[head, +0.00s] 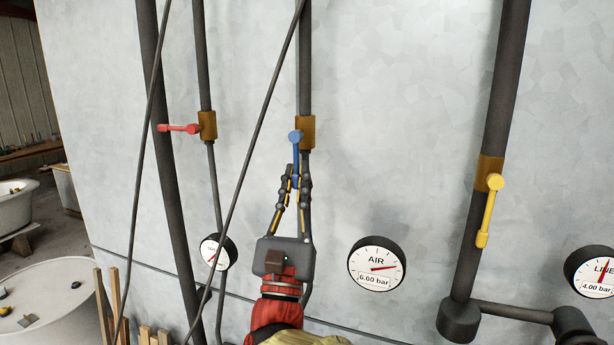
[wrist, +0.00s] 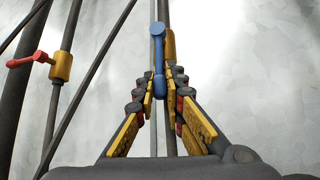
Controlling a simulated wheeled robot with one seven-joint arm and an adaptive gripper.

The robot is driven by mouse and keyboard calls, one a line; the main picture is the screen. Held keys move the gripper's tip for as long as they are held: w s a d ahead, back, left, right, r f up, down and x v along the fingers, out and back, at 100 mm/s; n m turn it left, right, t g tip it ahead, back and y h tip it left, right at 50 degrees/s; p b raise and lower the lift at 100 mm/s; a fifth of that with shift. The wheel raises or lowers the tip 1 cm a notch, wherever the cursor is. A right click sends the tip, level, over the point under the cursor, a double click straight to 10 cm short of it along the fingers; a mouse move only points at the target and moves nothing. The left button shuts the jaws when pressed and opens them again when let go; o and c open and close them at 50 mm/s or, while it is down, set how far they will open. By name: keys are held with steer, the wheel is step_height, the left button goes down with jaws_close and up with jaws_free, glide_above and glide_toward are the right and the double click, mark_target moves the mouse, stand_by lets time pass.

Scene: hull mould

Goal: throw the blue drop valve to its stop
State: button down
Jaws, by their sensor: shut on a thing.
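The blue drop valve has a blue lever (head: 295,155) on a brass body (head: 308,131) on a vertical pipe in the middle of the head view. The lever hangs straight down along the pipe from its round pivot. My gripper (head: 296,180) comes up from below and is shut on the lower end of the blue lever, one finger on each side. In the wrist view the lever (wrist: 158,60) stands between the fingertips (wrist: 159,88). The lever's lowest end is partly hidden by the fingers.
A red lever (head: 180,128) points left on the left pipe. A yellow lever (head: 488,212) hangs down on the right pipe. An AIR gauge (head: 376,263) reads 6.00 bar and a LINE gauge (head: 597,272) reads 4.00 bar. Thin dark lines (head: 255,145) cross diagonally near my gripper's left.

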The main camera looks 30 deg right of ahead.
stand_by(0.4)
steer(key=c, duration=1.8)
jaws_free()
steer(key=shift+c, duration=0.2)
steer(key=v, duration=1.2)
steer(key=shift+d, duration=0.1)
steer(key=shift+s+f, duration=0.1)
